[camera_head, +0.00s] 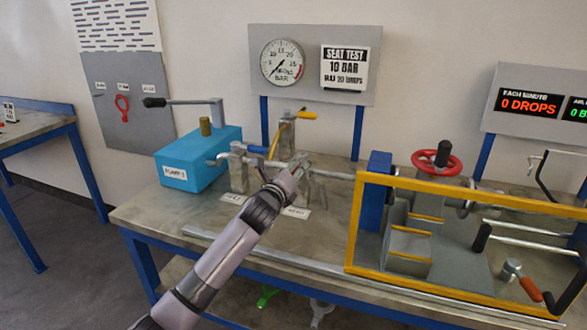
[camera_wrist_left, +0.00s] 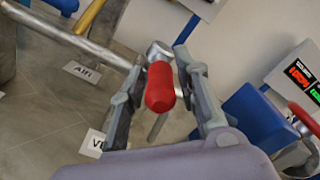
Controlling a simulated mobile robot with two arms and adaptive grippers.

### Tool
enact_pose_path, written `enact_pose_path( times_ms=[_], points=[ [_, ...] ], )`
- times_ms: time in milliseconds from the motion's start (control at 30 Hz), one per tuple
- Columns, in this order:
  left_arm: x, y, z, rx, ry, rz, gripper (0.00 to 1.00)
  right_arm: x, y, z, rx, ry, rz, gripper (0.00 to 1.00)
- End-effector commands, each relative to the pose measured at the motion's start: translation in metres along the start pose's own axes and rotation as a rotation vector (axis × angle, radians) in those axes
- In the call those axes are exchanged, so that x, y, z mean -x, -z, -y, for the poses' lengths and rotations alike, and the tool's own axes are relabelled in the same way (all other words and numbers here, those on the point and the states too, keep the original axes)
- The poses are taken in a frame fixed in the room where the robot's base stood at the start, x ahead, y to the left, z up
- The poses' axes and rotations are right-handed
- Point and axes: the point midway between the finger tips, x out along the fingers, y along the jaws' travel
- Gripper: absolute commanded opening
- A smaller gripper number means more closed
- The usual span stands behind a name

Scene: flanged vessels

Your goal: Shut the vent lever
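The vent lever has a red grip (camera_wrist_left: 160,88) on a silver stem, pointing towards the wrist camera in the left wrist view. My left gripper (camera_wrist_left: 160,58) is open around it, one finger on each side. Gaps show between the red grip and both fingers. In the head view my left gripper (camera_head: 296,165) is at the pipework above the vent label (camera_head: 296,212), and it hides the lever there. The vent label also shows partly in the left wrist view (camera_wrist_left: 94,142). My right gripper is in neither view.
The blue pump (camera_head: 195,160) with its long handle stands left of the gripper. The air valve with a blue grip (camera_head: 258,149) and a yellow lever (camera_head: 277,142) are close by. A yellow frame (camera_head: 352,230) and a red handwheel (camera_head: 437,162) stand to the right. The bench front is mostly clear.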

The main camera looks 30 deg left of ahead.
Motion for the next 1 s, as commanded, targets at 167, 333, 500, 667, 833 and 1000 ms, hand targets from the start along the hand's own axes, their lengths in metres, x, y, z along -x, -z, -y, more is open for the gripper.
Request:
enact_pose_path(
  times_ms=[167, 333, 500, 667, 833, 1000],
  points=[
    [0.0002, -0.0001, -0.0001, 0.0, 0.0, 0.0, 0.16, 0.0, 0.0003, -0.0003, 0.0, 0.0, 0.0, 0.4],
    [0.0002, -0.0002, -0.0002, 0.0, 0.0, 0.0, 0.04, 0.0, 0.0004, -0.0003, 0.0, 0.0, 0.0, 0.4],
    [0.0002, -0.0002, -0.0003, -0.001, -0.001, 0.0, 0.0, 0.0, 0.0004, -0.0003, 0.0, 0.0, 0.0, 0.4],
    [0.0002, -0.0001, -0.0004, -0.001, -0.001, 0.0, 0.0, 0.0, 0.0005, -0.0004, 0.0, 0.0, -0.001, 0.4],
    [0.0002, -0.0001, -0.0005, -0.002, -0.001, 0.0, 0.0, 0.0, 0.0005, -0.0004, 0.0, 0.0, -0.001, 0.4],
    [0.0002, 0.0009, 0.0003, -0.001, -0.007, 0.006, 0.0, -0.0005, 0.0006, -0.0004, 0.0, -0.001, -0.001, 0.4]
  ],
)
